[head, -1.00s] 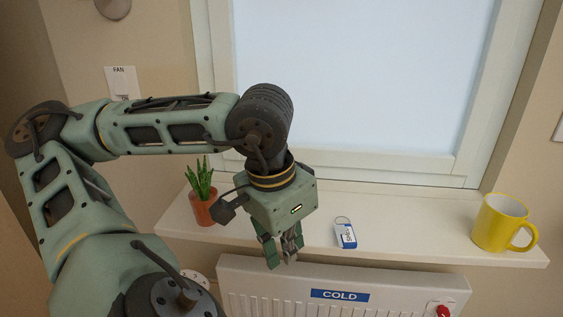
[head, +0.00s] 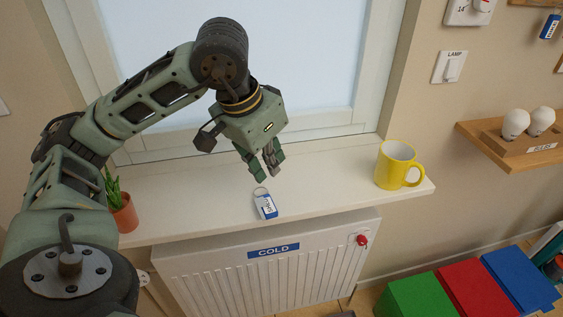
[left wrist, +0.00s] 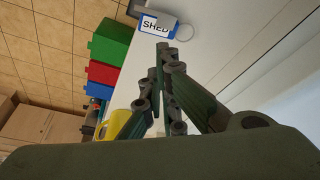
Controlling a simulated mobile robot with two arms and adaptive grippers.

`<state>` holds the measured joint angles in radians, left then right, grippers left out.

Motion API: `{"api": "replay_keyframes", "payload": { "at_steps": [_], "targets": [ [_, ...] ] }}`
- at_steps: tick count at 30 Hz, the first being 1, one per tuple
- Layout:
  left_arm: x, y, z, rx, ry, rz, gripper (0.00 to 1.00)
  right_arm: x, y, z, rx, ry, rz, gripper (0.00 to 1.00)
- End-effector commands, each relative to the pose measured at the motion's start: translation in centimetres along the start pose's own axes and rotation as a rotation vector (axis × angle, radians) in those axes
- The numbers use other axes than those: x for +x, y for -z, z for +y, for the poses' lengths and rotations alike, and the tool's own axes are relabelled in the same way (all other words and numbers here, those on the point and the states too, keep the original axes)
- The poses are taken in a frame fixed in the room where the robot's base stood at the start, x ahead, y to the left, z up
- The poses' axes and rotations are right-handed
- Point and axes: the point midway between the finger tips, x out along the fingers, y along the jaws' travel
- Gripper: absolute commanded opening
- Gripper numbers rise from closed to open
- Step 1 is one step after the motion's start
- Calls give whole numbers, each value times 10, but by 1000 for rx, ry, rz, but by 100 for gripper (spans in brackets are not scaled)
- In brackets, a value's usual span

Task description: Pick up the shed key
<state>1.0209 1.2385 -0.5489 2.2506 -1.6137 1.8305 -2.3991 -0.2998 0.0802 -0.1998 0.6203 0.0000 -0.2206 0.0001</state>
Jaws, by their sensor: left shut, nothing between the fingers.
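The shed key is a blue and white tag with a ring (head: 265,204), lying on the white windowsill (head: 190,205) near its front edge. In the left wrist view the tag reads "SHED" (left wrist: 155,27), at the top beyond the fingertips, with its ring beside it. My left gripper (head: 267,176) is shut and empty, just behind and above the key, apart from it in the head view. The left wrist view shows its fingers together (left wrist: 163,50). My right gripper is not in view.
A yellow mug (head: 394,166) stands at the sill's right end, a potted plant (head: 122,212) at its left. A radiator (head: 270,272) labelled COLD is below. Green, red and blue boxes (head: 470,290) stand lower right. A shelf with bulbs (head: 520,140) is on the right wall.

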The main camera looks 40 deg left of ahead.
Motion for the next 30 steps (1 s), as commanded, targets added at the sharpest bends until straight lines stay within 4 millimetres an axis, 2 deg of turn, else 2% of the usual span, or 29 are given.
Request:
{"api": "replay_keyframes", "payload": {
  "at_steps": [1,3,9,14,26,30],
  "targets": [
    [-7,15,10,18,-9,6,0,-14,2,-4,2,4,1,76],
    [-7,28,17,33,-8,13,0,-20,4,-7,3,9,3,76],
    [-4,42,26,50,-4,21,0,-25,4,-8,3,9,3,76],
    [12,42,26,49,-3,18,0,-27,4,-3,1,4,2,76],
    [94,43,27,49,-6,14,0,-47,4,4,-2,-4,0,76],
    [88,27,25,51,-2,20,0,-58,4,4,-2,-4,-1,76]
  ]
}}
